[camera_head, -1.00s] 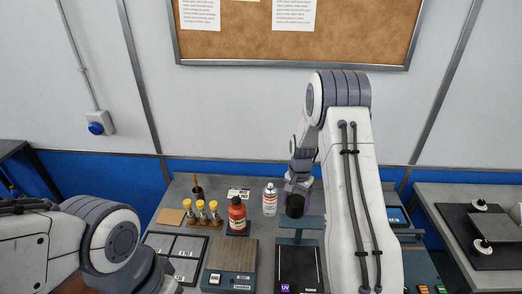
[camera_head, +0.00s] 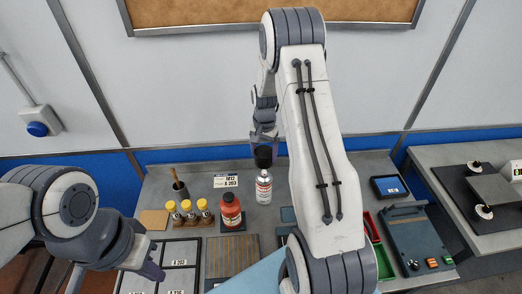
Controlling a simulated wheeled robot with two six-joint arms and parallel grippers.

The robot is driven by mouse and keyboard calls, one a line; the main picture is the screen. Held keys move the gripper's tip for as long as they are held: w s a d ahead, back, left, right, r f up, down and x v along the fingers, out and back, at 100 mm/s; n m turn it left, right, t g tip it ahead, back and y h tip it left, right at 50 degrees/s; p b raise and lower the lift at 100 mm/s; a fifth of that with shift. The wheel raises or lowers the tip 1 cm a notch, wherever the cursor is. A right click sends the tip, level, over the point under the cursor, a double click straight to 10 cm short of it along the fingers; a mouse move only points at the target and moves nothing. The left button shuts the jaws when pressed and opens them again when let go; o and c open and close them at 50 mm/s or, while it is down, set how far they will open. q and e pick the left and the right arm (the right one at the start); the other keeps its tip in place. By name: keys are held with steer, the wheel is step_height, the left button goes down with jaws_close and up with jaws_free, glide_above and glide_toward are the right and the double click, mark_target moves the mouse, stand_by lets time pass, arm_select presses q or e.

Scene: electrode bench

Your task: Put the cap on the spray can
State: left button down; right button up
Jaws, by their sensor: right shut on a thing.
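The spray can (camera_head: 264,188) stands upright on the bench, silver with a white and red label.
A red bottle (camera_head: 231,211) stands just left of the can. Further left are a rack of yellow-capped vials (camera_head: 188,218), a dark cup with a stick (camera_head: 179,188) and a label card (camera_head: 226,181). A blue-grey device (camera_head: 420,242) sits at the right. My right arm hides the bench's middle.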

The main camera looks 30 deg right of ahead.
mark_target(264, 171)
steer(key=shift+s+f+b, duration=0.1)
steer(key=shift+f+b, duration=1.95)
steer(key=shift+f, duration=1.05)
steer(key=shift+f, duration=0.15)
steer(key=o, duration=1.1)
steer(key=shift+o, duration=0.2)
steer(key=shift+r+p, duration=2.45)
steer(key=shift+r, duration=1.1)
jaws_close()
